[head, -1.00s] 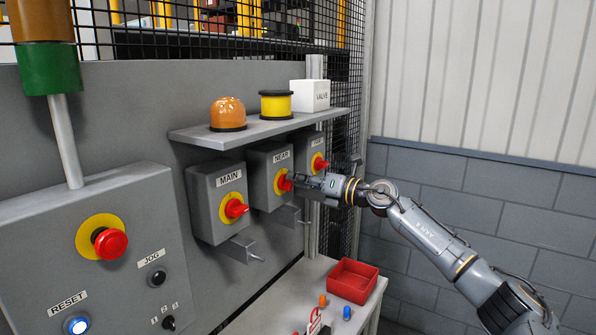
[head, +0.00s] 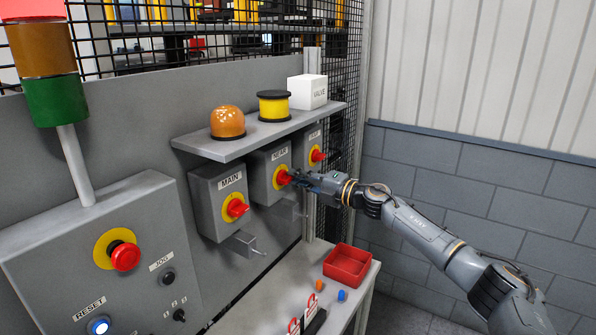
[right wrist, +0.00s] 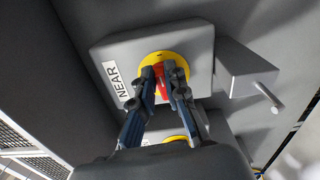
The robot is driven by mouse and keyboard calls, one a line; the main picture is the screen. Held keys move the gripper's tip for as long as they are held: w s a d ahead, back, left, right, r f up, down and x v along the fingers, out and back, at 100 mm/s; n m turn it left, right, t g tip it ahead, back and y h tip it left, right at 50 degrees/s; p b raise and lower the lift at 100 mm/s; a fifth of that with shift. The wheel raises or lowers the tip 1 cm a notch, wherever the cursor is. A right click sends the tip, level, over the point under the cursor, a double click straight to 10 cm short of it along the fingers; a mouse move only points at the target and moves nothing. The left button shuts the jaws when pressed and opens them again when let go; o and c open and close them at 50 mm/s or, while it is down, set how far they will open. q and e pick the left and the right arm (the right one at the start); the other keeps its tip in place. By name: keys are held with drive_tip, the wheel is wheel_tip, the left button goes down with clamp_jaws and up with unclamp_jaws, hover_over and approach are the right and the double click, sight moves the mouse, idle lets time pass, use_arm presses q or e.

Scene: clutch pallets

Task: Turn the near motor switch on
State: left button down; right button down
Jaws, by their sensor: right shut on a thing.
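The near motor switch is a grey box (head: 262,184) labelled NEAR, with a red knob (head: 283,178) on a yellow disc. It sits between the MAIN box and a third switch box under the shelf. My right gripper (head: 292,178) reaches it from the right. In the right wrist view the gripper (right wrist: 164,82) has its two fingers on either side of the red knob (right wrist: 161,82), shut on it, in front of the yellow disc (right wrist: 179,60). The fingers hide part of the knob, so its exact turn is hard to read. My left gripper does not show.
The MAIN switch (head: 217,203) is left of it, and the third switch (head: 308,150) is to the right. A shelf (head: 265,133) above bears an orange dome, a yellow cylinder and a white VALVE box. Below, a red tray (head: 347,265) stands on the bench near padlocks.

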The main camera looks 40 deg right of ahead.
drive_tip(key=shift+m+p, duration=0.35)
drive_tip(key=shift+m, duration=0.25)
drive_tip(key=shift+f, duration=0.15)
drive_tip(key=c, duration=1.4)
unclamp_jaws()
drive_tip(key=shift+d, duration=0.1)
drive_tip(key=shift+o, duration=0.2)
drive_tip(key=v, duration=1.2)
